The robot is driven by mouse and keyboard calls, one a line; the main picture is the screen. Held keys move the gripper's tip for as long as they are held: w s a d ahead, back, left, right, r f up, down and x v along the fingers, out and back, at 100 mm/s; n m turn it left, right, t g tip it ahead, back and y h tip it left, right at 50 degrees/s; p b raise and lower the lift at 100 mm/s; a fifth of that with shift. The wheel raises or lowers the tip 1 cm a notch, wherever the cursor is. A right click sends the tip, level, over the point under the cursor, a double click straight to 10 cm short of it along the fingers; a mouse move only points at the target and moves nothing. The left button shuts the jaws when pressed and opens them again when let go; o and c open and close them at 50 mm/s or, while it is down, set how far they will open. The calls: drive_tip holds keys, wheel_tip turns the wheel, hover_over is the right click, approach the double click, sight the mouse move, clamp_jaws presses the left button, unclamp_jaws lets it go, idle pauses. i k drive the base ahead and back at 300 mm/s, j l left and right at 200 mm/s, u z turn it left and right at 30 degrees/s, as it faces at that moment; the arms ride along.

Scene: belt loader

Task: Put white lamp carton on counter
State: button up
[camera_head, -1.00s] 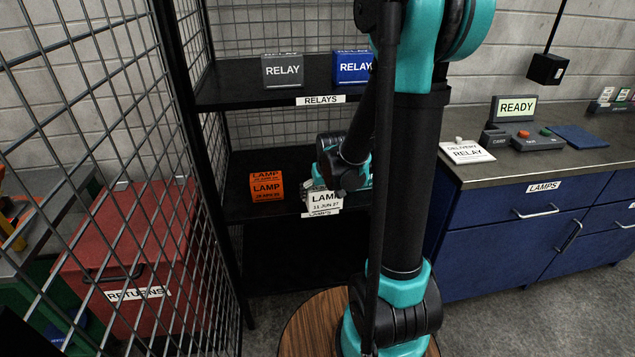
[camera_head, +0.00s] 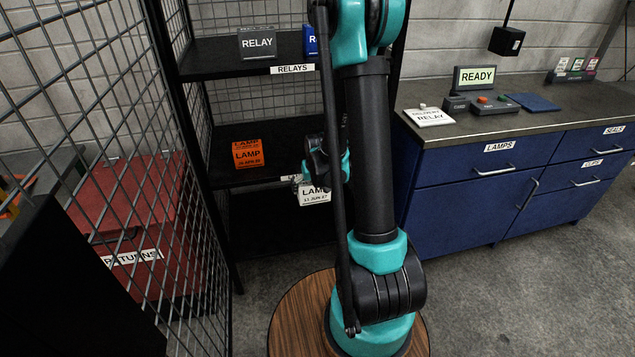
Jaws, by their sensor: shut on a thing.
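The white lamp carton (camera_head: 314,197), printed "LAMP" and "11 JUN 27", hangs in front of the edge of the middle shelf (camera_head: 223,178). My gripper (camera_head: 302,186) is shut on it; my own arm hides much of the fingers and part of the carton's right side. The counter (camera_head: 585,112) is at the right, a dark worktop over blue drawers. It is well apart from the carton.
An orange lamp carton (camera_head: 247,154) stays on the middle shelf. A grey relay carton (camera_head: 257,42) and a partly hidden blue one (camera_head: 310,41) are above. The counter bears a READY display (camera_head: 475,77), a relay sign (camera_head: 430,117) and a blue mat (camera_head: 533,102); its front right is clear.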

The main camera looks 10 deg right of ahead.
sight(611, 99)
drive_tip(key=k+l+z, duration=0.1)
drive_tip(key=z, duration=0.7)
drive_tip(key=i+l+z, duration=0.1)
drive_tip(key=l+z, duration=0.2)
drive_tip(key=i+l+z, duration=0.2)
drive_tip(key=l+z, duration=0.15)
drive_tip(key=l, duration=0.15)
drive_tip(key=i+l+z, duration=0.45)
drive_tip(key=l+z, duration=0.15)
drive_tip(key=i+l+z, duration=0.6)
drive_tip(key=i+z, duration=0.15)
drive_tip(key=i, duration=0.15)
drive_tip(key=i+l+z, duration=0.1)
drive_tip(key=i+z, duration=0.25)
drive_tip(key=i+l+u, duration=0.1)
drive_tip(key=i+u, duration=0.3)
drive_tip(key=i+l+u, duration=0.3)
drive_tip(key=i+u, duration=0.15)
drive_tip(key=i+l+u, duration=0.6)
drive_tip(key=u, duration=0.2)
drive_tip(key=i+l+u, duration=0.15)
drive_tip(key=l+u, duration=0.25)
drive_tip(key=i+l+u, duration=0.1)
drive_tip(key=l+u, duration=0.3)
drive_tip(key=i+l+u, duration=0.1)
drive_tip(key=l+u, duration=0.35)
drive_tip(key=j, duration=0.1)
